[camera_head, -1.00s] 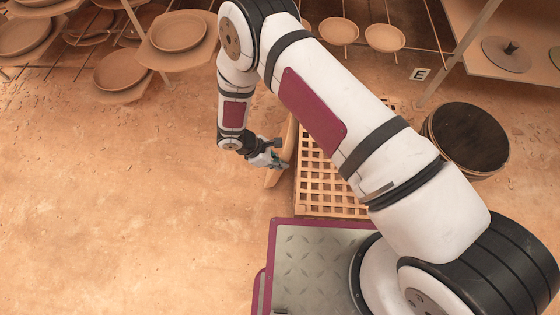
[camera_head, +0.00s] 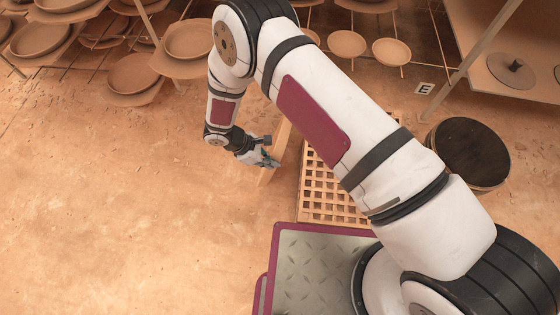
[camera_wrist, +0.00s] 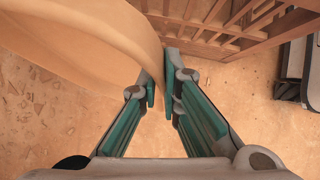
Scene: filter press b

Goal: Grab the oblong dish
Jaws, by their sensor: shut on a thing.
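The oblong dish (camera_wrist: 88,35) is tan and fills the upper left of the wrist view, its curved wall passing between my fingers. My gripper (camera_wrist: 158,98) is shut on the dish's wall, one finger on each side. In the head view the dish (camera_head: 266,174) shows as a narrow, steeply tilted tan piece at my gripper (camera_head: 268,160), left of the slatted crate. My wrist and fingers partly cover it there. I cannot tell whether its lower end touches the floor.
The slatted wooden crate (camera_head: 318,207) stands just right of the dish. A dark-topped round drum (camera_head: 468,153) stands farther right. Racks with several plates (camera_head: 190,40) line the back left. The sandy floor (camera_head: 110,220) at left is clear.

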